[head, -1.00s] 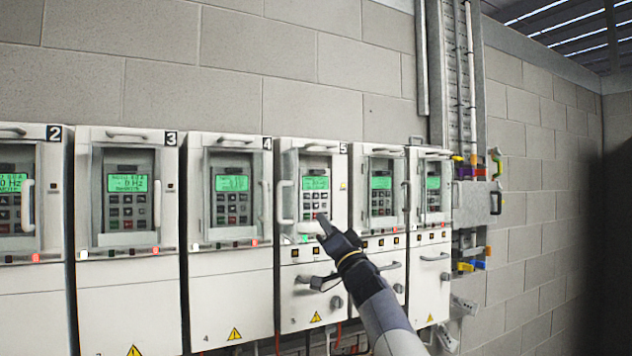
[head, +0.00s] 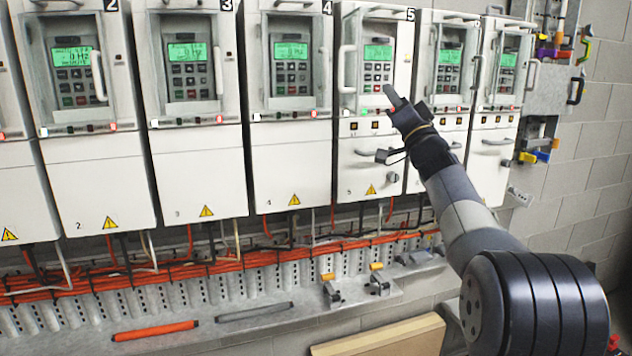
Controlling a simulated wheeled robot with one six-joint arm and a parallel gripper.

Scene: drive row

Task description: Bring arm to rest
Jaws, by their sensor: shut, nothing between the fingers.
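My gripper (head: 392,97) is shut and empty, with its fingers together and pointing up and left. My arm (head: 455,200) reaches up from the lower right of the head view. The fingertips appear just in front of the lower right of the keypad on drive cabinet 5 (head: 365,150). I cannot tell whether they touch it. The cabinet's display (head: 378,52) is lit green. A dark handle (head: 380,156) sits on its front, just left of my wrist.
Drive cabinets 4 (head: 290,150), 3 (head: 195,150) and 2 (head: 90,160) stand to the left. Orange cables (head: 200,262) run below them. A ledge carries an orange bar (head: 155,331) and a grey bar (head: 253,312). A wooden board (head: 380,338) lies low in front.

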